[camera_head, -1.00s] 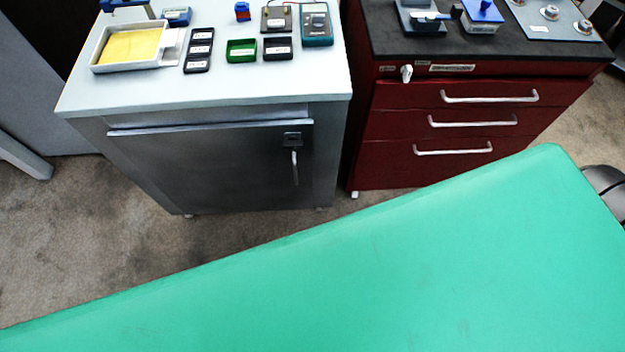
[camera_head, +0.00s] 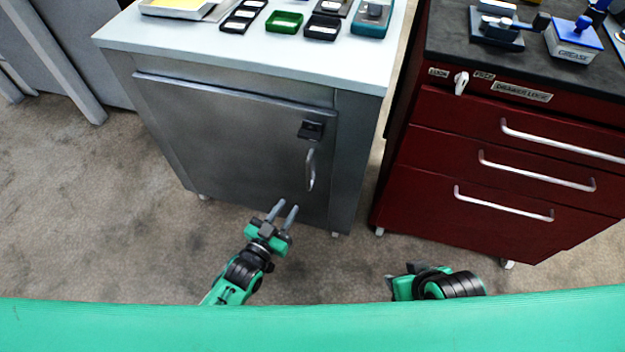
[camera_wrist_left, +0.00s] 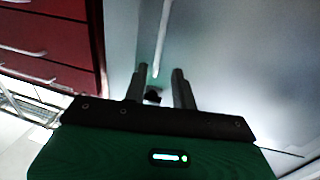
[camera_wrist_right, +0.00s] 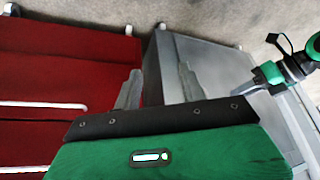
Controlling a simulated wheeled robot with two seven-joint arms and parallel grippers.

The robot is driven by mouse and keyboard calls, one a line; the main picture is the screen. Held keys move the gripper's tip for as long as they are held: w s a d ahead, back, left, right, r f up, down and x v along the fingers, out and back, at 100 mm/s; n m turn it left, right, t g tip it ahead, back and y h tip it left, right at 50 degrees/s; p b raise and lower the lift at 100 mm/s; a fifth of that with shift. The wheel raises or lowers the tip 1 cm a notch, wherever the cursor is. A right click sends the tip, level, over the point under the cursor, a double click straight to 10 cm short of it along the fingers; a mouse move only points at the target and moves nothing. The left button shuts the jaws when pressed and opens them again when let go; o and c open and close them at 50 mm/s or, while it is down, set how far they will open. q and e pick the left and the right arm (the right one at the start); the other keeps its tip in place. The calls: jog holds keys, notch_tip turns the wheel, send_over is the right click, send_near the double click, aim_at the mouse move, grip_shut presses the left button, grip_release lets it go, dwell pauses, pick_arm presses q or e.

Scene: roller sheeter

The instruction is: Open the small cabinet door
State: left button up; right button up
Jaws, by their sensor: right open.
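The grey small cabinet's door (camera_head: 225,140) looks shut. Its upright silver handle (camera_head: 310,170) hangs below a black latch plate (camera_head: 311,130) near the door's right edge. My left gripper (camera_head: 284,208) is open and empty, below and left of the handle and apart from it. In the left wrist view the pale handle (camera_wrist_left: 161,40) lies ahead, roughly in line with the gap between the open fingers (camera_wrist_left: 162,90). My right gripper is low and right of the cabinet, its fingers mostly hidden in the head view; the right wrist view shows them (camera_wrist_right: 158,88) apart and empty.
A red drawer cabinet (camera_head: 480,190) with silver handles stands to the right, a narrow gap away. Small trays and a meter (camera_head: 371,18) sit on the grey cabinet's top. Bare floor (camera_head: 110,210) lies in front and to the left.

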pick_arm(q)
jog(key=b, duration=0.2)
send_over(308, 188)
jog(key=shift+w, duration=0.3)
pick_arm(e)
jog(key=shift+w+a+f+t+y, duration=0.2)
jog(key=shift+w+a+t+y, duration=0.05)
jog(key=shift+w+a+t, duration=0.25)
jog(key=shift+w+a+f+t+y, duration=0.2)
jog(key=shift+w+a+t, duration=0.15)
jog(key=shift+a, duration=0.3)
jog(key=shift+w+a+f+t+y, duration=0.15)
jog(key=shift+w+a+t+y, duration=0.15)
jog(key=shift+w+a, duration=0.2)
pick_arm(q)
grip_shut()
